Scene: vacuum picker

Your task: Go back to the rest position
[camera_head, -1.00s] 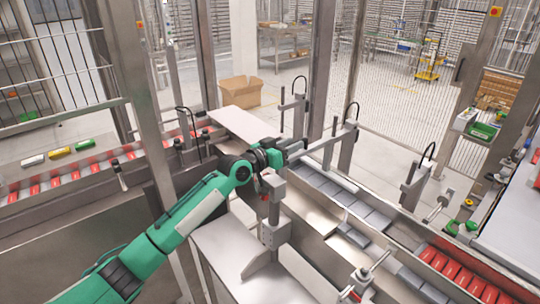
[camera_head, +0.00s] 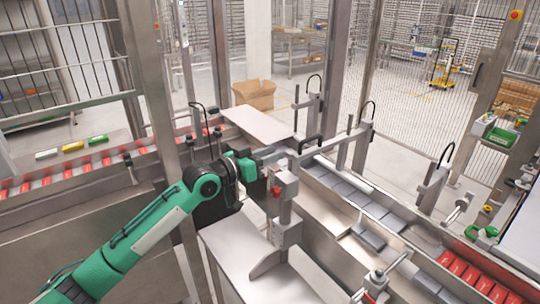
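My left arm comes in from the lower left. Its gripper (camera_head: 270,156) is at mid-picture, just behind and left of the top of a grey metal post (camera_head: 286,205) with a small red part. The fingers are small and blend into the metal rails behind them, so I cannot tell whether they are open or shut. I see nothing held in them. My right gripper is not in view.
A conveyor with red pieces (camera_head: 70,173) runs at the left; another with grey and red pieces (camera_head: 463,268) runs to the lower right. Metal uprights (camera_head: 150,90) and clamps (camera_head: 360,140) stand close around the arm. A cardboard box (camera_head: 253,95) is behind.

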